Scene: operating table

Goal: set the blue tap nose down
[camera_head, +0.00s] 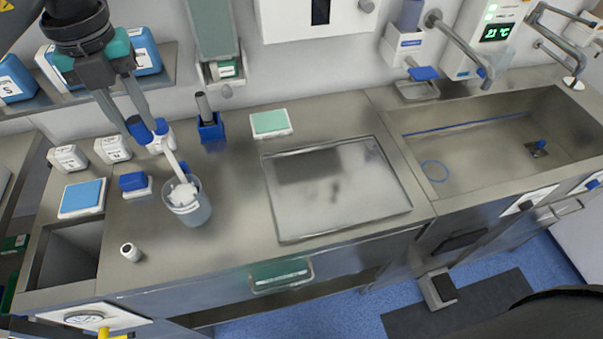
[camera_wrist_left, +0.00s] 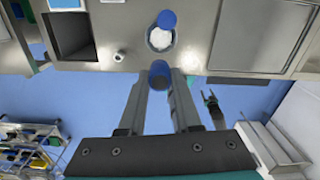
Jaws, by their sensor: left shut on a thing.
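My left gripper (camera_head: 142,128) is shut on the blue tap (camera_head: 138,128), above the left part of the steel counter. In the left wrist view the tap (camera_wrist_left: 158,74) shows as a blue cylinder between the fingertips. A second blue piece (camera_head: 161,126) shows just right of the fingers, with a white shaft (camera_head: 172,158) running down toward a translucent cup (camera_head: 190,210). I cannot tell whether these belong to the tap. The cup has white stuff in it. A dark two-pronged shape (camera_wrist_left: 213,108) over the floor may be my right gripper; its jaws are unclear.
A blue block on a white base (camera_head: 134,184), white boxes (camera_head: 112,150) and a small white vial (camera_head: 131,252) stand near the cup. A blue holder (camera_head: 211,128) and a green-topped box (camera_head: 271,123) stand behind. A steel tray (camera_head: 335,190) and the sink (camera_head: 480,140) lie right.

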